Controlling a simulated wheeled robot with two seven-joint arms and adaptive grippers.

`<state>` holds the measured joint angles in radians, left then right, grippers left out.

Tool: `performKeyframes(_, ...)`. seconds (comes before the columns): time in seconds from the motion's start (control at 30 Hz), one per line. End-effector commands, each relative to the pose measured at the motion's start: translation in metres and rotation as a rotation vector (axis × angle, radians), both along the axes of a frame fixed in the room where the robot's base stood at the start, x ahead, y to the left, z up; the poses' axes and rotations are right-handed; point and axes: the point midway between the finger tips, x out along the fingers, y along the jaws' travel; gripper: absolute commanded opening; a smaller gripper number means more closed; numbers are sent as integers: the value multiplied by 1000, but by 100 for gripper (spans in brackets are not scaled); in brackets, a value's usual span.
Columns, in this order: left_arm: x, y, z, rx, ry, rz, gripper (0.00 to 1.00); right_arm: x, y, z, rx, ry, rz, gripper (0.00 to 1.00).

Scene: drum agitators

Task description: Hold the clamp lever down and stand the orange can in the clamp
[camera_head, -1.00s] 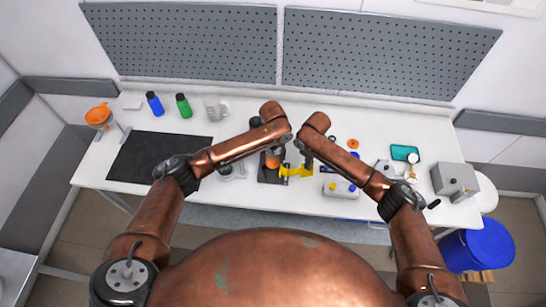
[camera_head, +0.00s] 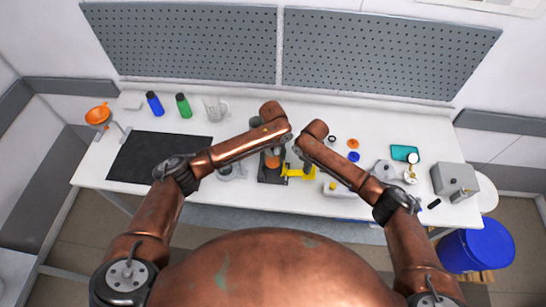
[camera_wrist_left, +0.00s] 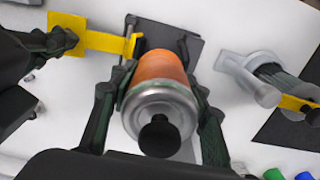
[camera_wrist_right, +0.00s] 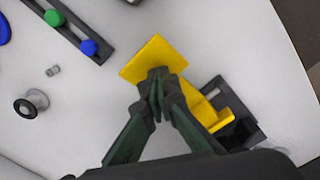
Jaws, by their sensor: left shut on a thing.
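The orange can (camera_wrist_left: 160,70) has a silver top and a dark knob facing the left wrist camera. My left gripper (camera_wrist_left: 160,105) is shut around it, one finger on each side. In the head view the can (camera_head: 272,161) is over the clamp's dark base (camera_head: 270,178); I cannot tell whether it touches the base. The clamp's yellow lever (camera_head: 299,172) reaches to the right of the base; it also shows in the left wrist view (camera_wrist_left: 100,41). My right gripper (camera_wrist_right: 158,82) has its fingertips together, over the lever's flat yellow pad (camera_wrist_right: 150,58).
A strip with coloured knobs (camera_wrist_right: 68,28) and a small spool (camera_wrist_right: 31,103) are near the right gripper. A clear vessel on a stand (camera_wrist_left: 250,75) is beside the clamp. A black mat (camera_head: 158,158) lies at left. Blue (camera_head: 154,103) and green (camera_head: 184,105) bottles stand behind.

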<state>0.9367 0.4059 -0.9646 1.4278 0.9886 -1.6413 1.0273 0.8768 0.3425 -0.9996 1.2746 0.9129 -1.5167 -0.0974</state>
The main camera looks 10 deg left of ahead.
Motion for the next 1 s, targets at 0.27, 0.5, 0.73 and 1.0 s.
performKeyframes(0.27,0,0,0,0,-1,0,13,-2,1,-12,2,3,1,0)
performKeyframes(0.5,0,0,-3,0,0,0,13,-1,1,-12,2,2,1,0)
performKeyframes(0.73,0,-1,-13,-1,-1,0,13,-1,1,-12,2,3,1,0)
performKeyframes(1.0,0,0,-20,0,-1,0,13,-1,0,-12,1,2,0,0)
